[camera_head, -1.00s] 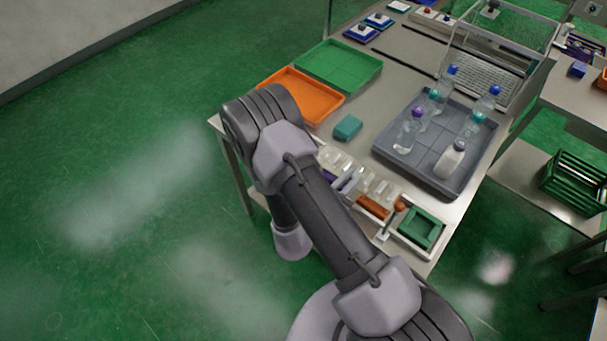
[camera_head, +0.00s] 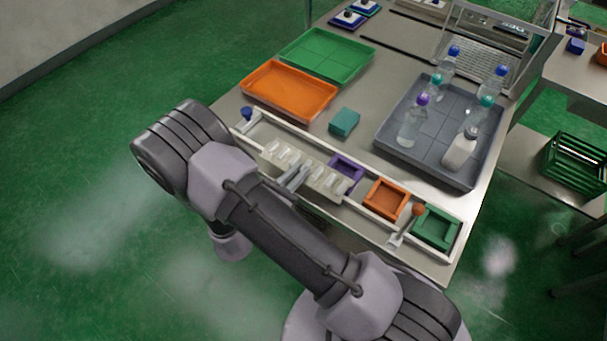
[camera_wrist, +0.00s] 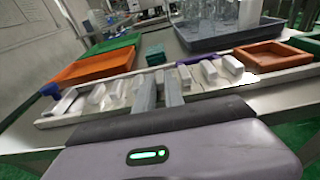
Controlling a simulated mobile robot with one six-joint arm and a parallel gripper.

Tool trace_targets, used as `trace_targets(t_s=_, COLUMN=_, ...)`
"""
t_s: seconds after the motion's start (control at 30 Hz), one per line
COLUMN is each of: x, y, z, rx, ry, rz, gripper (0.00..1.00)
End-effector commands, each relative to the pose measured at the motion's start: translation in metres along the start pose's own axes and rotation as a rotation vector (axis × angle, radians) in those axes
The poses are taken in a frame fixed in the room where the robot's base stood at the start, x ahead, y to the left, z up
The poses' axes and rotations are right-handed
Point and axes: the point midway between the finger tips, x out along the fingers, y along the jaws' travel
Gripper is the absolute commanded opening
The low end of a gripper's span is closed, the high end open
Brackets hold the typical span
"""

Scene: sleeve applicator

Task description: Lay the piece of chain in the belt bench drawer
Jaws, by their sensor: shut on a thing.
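The piece of chain (camera_head: 275,156), a row of several pale blocky links, is held by my gripper (camera_head: 296,178), whose grey fingers are shut on its middle. The belt bench drawer (camera_head: 262,130) is a long, narrow, pale open tray along the bench's near edge. The chain is over the drawer's left part, lengthwise along it; I cannot tell if it touches the floor. In the wrist view, chain links (camera_wrist: 96,93) show on both sides of my gripper (camera_wrist: 159,92). The drawer's near side is partly hidden by my arm.
The drawer also holds a purple bin (camera_head: 347,168), an orange bin (camera_head: 386,198) and a green bin (camera_head: 436,228). A red-knobbed lever (camera_head: 417,211) and a blue knob (camera_head: 246,113) rise there. Behind are a teal block (camera_head: 344,122), an orange tray (camera_head: 285,92) and a grey bottle tray (camera_head: 395,145).

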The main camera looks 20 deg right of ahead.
Motion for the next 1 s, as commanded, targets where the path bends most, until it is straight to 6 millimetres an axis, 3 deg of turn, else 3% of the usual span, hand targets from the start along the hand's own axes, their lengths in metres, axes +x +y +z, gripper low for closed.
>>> trace_targets(t_s=0.6, x=0.002, y=0.000, z=-0.010, rx=0.000, ry=-0.001, rz=0.001, gripper=0.00)
trace_targets(t_s=0.63, x=0.002, y=0.000, z=-0.010, rx=0.000, ry=0.000, rz=0.001, gripper=0.17)
trace_targets(t_s=0.73, x=0.002, y=0.000, z=-0.009, rx=0.000, ry=0.000, rz=0.001, gripper=0.35)
trace_targets(t_s=1.0, x=0.002, y=0.000, z=-0.009, rx=0.001, ry=0.000, rz=0.001, gripper=0.35)
